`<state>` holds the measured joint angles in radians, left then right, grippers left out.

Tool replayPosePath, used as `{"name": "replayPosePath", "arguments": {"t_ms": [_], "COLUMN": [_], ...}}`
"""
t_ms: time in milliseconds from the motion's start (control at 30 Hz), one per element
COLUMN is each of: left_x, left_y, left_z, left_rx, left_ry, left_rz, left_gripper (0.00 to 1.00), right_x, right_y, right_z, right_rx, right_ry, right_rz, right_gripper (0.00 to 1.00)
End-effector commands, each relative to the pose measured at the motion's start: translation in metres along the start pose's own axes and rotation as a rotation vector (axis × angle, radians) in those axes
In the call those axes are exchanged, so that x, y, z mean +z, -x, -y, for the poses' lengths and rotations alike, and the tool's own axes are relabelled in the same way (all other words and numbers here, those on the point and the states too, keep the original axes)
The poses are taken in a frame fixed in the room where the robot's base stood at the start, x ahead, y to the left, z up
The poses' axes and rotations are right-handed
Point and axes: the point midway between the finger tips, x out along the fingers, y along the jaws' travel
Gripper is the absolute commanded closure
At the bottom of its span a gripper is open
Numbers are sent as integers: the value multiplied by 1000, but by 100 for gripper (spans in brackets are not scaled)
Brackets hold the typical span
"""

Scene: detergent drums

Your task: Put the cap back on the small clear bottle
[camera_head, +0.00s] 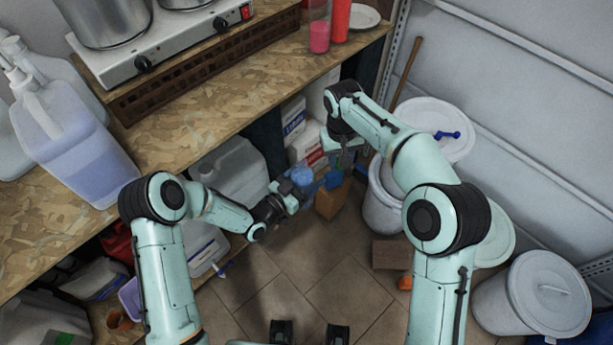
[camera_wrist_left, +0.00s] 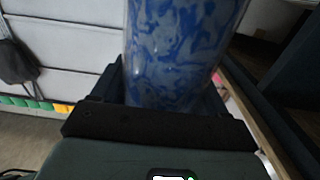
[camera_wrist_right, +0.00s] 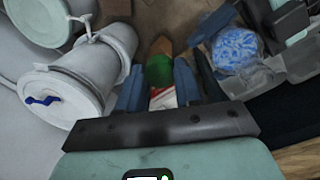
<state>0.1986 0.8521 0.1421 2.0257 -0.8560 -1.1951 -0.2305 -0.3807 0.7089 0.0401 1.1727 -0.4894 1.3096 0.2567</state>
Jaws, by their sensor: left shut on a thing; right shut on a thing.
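The small clear bottle (camera_head: 301,176), with blue swirls showing through it, is held in my left gripper (camera_head: 285,196), which is shut on it. It fills the top of the left wrist view (camera_wrist_left: 180,50) and also shows at the right of the right wrist view (camera_wrist_right: 237,48). My right gripper (camera_head: 343,152) is above and right of the bottle in the head view. In the right wrist view a green rounded piece (camera_wrist_right: 159,71), which looks like the cap, sits between its fingers, apart from the bottle. The bottle's mouth is not clear.
A wooden bench (camera_head: 195,120) with a hotplate (camera_head: 165,45) and a pump jug (camera_head: 75,140) runs along the left. Jugs and boxes crowd the shelf below. White lidded buckets (camera_head: 535,295) stand right. A cardboard box (camera_head: 333,201) is beneath the grippers.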

Motion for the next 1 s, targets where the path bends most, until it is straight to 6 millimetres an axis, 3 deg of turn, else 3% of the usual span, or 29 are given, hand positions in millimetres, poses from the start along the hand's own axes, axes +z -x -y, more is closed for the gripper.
{"name": "replayPosePath", "arguments": {"t_ms": [33,200,400,600,1000], "left_x": [-2,-2,-2,-2,-2], "left_y": [-1,-1,-1,-1,-1], "left_z": [0,0,0,0,0], "left_rx": [0,0,0,0,0], "left_ry": [-1,-1,-1,-1,-1], "left_rz": [-5,-5,-5,-5,-5], "left_gripper": [81,81,81,81,81], "right_x": [-7,-14,-12,-10,-10], "right_y": [15,58,90,100,94], "right_z": [16,55,84,91,91], "right_rx": [-6,-28,-50,-57,-57], "right_ry": [31,120,188,207,207], "right_rz": [-9,-15,-15,-13,-12], "right_gripper": [93,93,93,93,93]}}
